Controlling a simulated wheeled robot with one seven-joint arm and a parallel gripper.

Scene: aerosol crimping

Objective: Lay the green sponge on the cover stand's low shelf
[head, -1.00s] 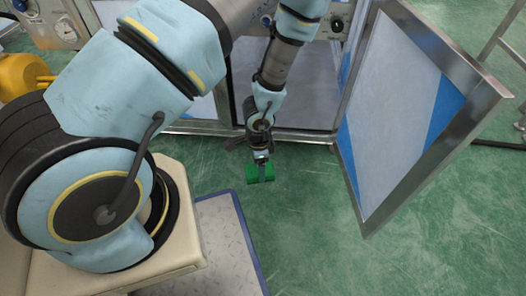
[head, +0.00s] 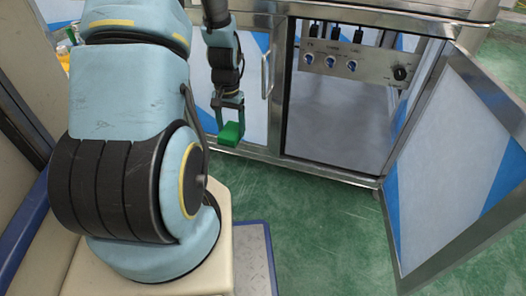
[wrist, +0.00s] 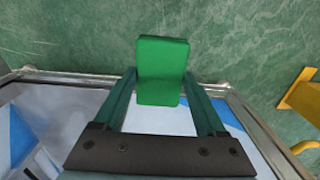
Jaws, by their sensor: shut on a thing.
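The green sponge (head: 231,134) is held in my gripper (head: 229,106), hanging in front of the closed blue-and-white panel at the left of the steel cabinet. In the wrist view the sponge (wrist: 162,70) sits upright between the two fingers of my gripper (wrist: 162,88), which are shut on its sides. Green floor and a steel frame edge show behind it. I cannot pick out the cover stand or its low shelf with certainty in either view.
A yellow object (wrist: 302,95) shows right in the wrist view.

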